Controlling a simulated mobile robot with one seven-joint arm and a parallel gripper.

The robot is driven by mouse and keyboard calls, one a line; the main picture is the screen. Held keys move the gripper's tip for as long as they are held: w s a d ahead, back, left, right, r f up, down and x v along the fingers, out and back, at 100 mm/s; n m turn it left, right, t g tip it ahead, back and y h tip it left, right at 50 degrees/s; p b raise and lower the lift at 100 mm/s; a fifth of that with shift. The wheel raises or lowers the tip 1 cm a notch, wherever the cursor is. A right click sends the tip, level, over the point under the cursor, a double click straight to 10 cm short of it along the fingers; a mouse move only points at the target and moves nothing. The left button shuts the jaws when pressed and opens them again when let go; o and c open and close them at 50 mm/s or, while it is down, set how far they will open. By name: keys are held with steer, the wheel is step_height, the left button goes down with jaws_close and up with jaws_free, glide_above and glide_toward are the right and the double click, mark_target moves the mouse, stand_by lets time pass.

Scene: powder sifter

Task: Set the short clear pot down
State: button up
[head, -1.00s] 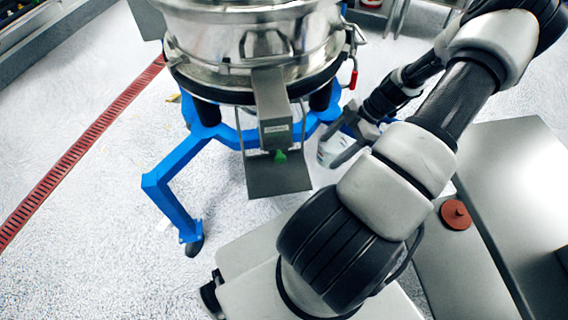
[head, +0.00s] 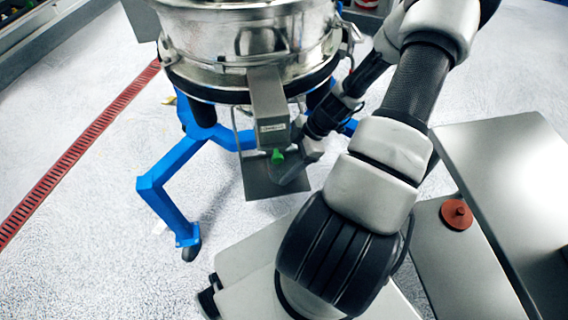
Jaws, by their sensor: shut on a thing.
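The steel sifter (head: 235,45) stands on a blue frame, with its outlet spout (head: 268,105) pointing down at the front. A flat grey plate (head: 262,185) lies below the spout. My gripper (head: 290,172) is just right of the spout's lower end, over the right part of the plate. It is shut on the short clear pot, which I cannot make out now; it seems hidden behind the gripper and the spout. Whether the pot touches the plate cannot be seen. A small green part (head: 277,157) shows at the spout's lower end.
The blue frame leg (head: 165,205) reaches out at the left. A grey bench (head: 510,180) with a lower surface (head: 445,265) stands at the right. A red-brown round lid-like piece (head: 457,213) lies on the lower surface. A red floor grate (head: 75,155) runs along the left.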

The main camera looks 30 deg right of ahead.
steer(key=shift+f, duration=0.2)
steer(key=o, duration=1.1)
steer(key=shift+r, duration=0.1)
steer(key=shift+r, duration=0.1)
steer(key=shift+d+r, duration=0.15)
steer(key=shift+r, duration=0.05)
steer(key=p+v, duration=0.2)
steer(key=v, duration=0.9)
steer(key=shift+s+d+r+p, duration=0.1)
steer(key=shift+d+r+p, duration=0.1)
steer(key=shift+r+p, duration=0.1)
steer(key=shift+f, duration=0.1)
